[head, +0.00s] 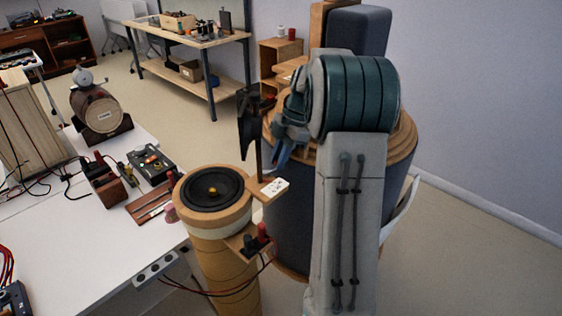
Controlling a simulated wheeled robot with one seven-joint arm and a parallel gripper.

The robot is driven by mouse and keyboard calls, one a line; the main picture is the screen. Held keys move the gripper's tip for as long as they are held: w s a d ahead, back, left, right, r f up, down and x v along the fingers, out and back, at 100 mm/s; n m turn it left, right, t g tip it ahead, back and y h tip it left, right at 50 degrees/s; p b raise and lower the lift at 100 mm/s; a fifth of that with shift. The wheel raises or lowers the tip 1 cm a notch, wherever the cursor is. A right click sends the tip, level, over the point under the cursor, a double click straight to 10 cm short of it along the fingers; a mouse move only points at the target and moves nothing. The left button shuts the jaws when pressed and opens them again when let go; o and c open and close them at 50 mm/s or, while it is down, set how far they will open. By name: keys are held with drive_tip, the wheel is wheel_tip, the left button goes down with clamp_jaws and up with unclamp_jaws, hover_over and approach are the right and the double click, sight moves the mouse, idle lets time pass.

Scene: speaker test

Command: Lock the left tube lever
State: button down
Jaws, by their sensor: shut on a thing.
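The left tube (222,265) is a tan cylinder with a black speaker cone (213,187) facing up in its wooden top ring. A wooden tab with a white label (274,187) sticks out at its right side. A thin dark upright piece (259,160), which looks like the lever, stands above this tab. My gripper (251,128) is black, seen small and side-on by the upper part of that piece. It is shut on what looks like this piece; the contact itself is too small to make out. My arm hides much to the right.
A large blue-grey drum (290,235) with a wooden rim stands close behind my arm. Red and black terminals (256,240) with wires sit on the tube's front. A white bench (90,240) with electronics lies left. Open floor (450,260) shows at right.

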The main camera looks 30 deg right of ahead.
drive_tip(key=shift+w+a+r+n+g+p, duration=0.15)
drive_tip(key=shift+w+n+g+p, duration=0.35)
drive_tip(key=shift+n, duration=0.9)
drive_tip(key=shift+w, duration=0.15)
drive_tip(key=c, duration=1.4)
unclamp_jaws()
drive_tip(key=shift+o, duration=0.2)
